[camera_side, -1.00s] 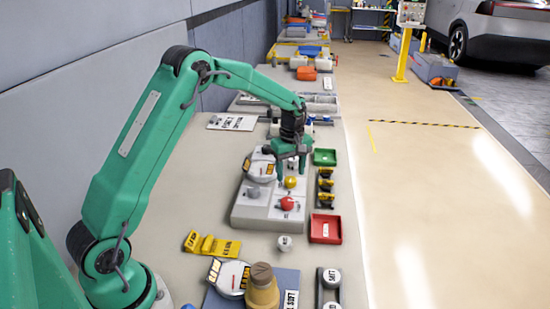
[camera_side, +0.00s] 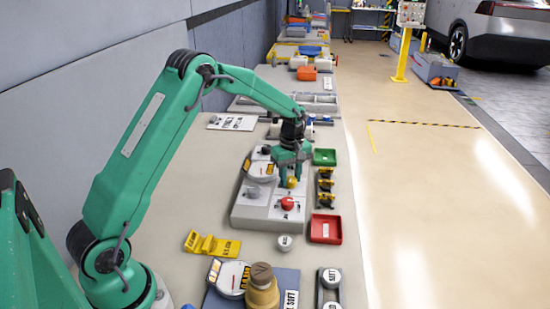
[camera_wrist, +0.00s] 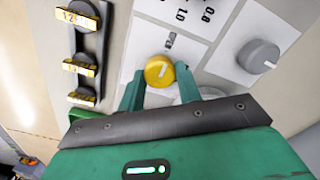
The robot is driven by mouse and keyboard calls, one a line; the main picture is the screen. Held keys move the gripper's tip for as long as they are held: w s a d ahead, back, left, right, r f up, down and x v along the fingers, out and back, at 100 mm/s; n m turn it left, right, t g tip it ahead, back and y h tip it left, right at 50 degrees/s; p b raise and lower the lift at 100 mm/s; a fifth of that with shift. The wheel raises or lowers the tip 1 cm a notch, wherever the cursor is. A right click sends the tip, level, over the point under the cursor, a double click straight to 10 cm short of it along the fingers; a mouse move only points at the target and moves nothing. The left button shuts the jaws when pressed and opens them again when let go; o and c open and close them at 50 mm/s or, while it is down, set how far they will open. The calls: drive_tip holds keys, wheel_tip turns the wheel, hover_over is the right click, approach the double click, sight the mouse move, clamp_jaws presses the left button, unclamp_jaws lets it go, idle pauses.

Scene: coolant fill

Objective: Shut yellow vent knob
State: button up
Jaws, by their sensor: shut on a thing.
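The yellow vent knob (camera_wrist: 159,71) is round with a pale line on its face, and sits on a white panel. In the side view the knob (camera_side: 291,183) shows partly below my gripper. My gripper (camera_wrist: 160,88) is shut on the yellow knob, with one green finger on each side of it. The gripper (camera_side: 290,176) also shows in the side view, coming down over the grey control box (camera_side: 262,222). The fingertips are partly hidden by the knob and the gripper body.
A red knob (camera_side: 287,203) stands in front of the yellow one, and a grey knob (camera_wrist: 263,56) is beside it. Yellow-tagged parts (camera_side: 325,187) stand in a rack on the right, between a green tray (camera_side: 324,157) and a red tray (camera_side: 326,229).

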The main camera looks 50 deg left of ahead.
drive_tip(key=shift+m, duration=0.3)
drive_tip(key=m, duration=0.7)
drive_tip(key=shift+m, duration=0.3)
drive_tip(key=m, duration=0.4)
drive_tip(key=shift+m, duration=0.3)
drive_tip(key=shift+w+m, duration=0.1)
drive_tip(key=shift+m, duration=2.1)
drive_tip(key=o, duration=1)
drive_tip(key=shift+r, duration=0.15)
